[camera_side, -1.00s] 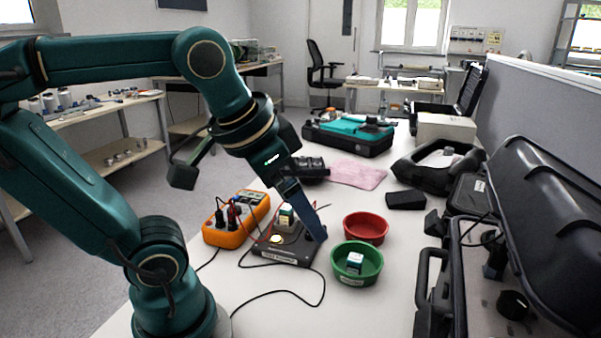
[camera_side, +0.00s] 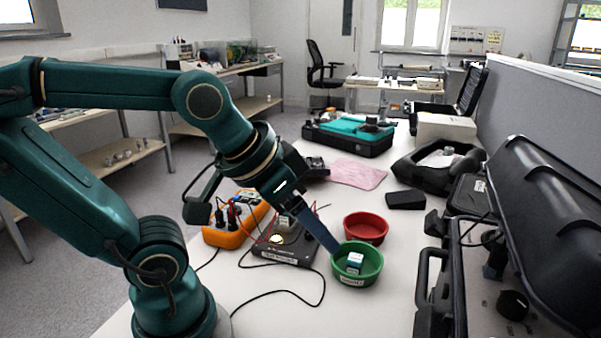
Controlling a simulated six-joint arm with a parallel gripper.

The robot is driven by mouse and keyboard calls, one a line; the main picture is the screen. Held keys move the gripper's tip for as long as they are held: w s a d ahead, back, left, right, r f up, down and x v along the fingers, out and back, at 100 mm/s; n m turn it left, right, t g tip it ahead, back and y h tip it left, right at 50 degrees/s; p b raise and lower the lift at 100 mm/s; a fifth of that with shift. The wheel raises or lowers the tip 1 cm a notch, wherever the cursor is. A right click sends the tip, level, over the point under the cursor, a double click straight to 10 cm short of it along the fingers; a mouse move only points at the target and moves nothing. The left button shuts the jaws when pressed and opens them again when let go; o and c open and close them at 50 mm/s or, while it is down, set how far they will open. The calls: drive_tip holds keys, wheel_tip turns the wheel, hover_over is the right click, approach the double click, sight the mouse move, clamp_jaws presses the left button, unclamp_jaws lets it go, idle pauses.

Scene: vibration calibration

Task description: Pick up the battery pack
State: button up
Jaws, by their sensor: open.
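I cannot tell for certain which thing is the battery pack; a plain black block (camera_side: 405,199) lies on the white table, right of the pink cloth, and may be it. My gripper (camera_side: 334,248) is open, its blue fingers angled down to the right. The fingertips are at the left rim of the green bowl (camera_side: 371,277); whether they touch it is unclear. A small white and teal cube (camera_side: 355,262) sits in that bowl, just right of the fingertips. The black block is well apart from my gripper, farther back and to the right.
A black calibrator unit (camera_side: 280,252) with cables stands left of the fingertips, beside an orange meter (camera_side: 222,238). A red bowl (camera_side: 365,236) is behind the green one. Open black cases line the right side. A cable crosses the clear front table.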

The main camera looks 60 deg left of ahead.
drive_tip(key=w+a+n+y, duration=0.1)
drive_tip(key=w+a+n, duration=0.1)
drive_tip(key=w+a, duration=0.3)
drive_tip(key=n+g+y, duration=0.2)
drive_tip(key=n+g, duration=0.2)
drive_tip(key=n, duration=0.3)
hover_over(286, 217)
drive_tip(key=f, duration=0.8)
drive_tip(key=shift+s+d, duration=0.2)
drive_tip(key=shift+s, duration=0.2)
drive_tip(key=shift+a+f, duration=0.1)
drive_tip(key=shift+a, duration=0.05)
drive_tip(key=shift+x, duration=2.3)
clamp_jaws()
